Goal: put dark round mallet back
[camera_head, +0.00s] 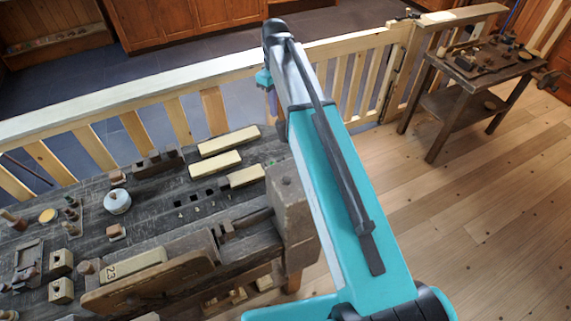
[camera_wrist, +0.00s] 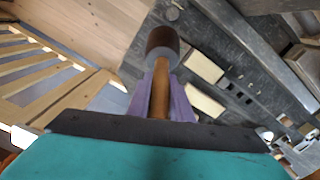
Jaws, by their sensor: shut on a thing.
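The dark round mallet (camera_wrist: 162,45) shows in the wrist view, with a dark brown cylindrical head, a grey end face and a lighter wooden handle. My gripper (camera_wrist: 160,92), with purple fingers, is shut on the handle, and the head points away from the wrist. In the head view my gripper (camera_head: 272,98) is mostly hidden behind my arm, above the far side of the bench near the railing. The mallet cannot be made out there. The workbench (camera_head: 150,215) is dark, worn wood.
Pale wooden blocks (camera_head: 215,164) lie on the bench below my gripper. A round whitish pot (camera_head: 117,201) and small tools stand to the left. A wooden railing (camera_head: 160,92) runs behind the bench. A smaller table (camera_head: 480,68) with tools stands at the right, with open floor between.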

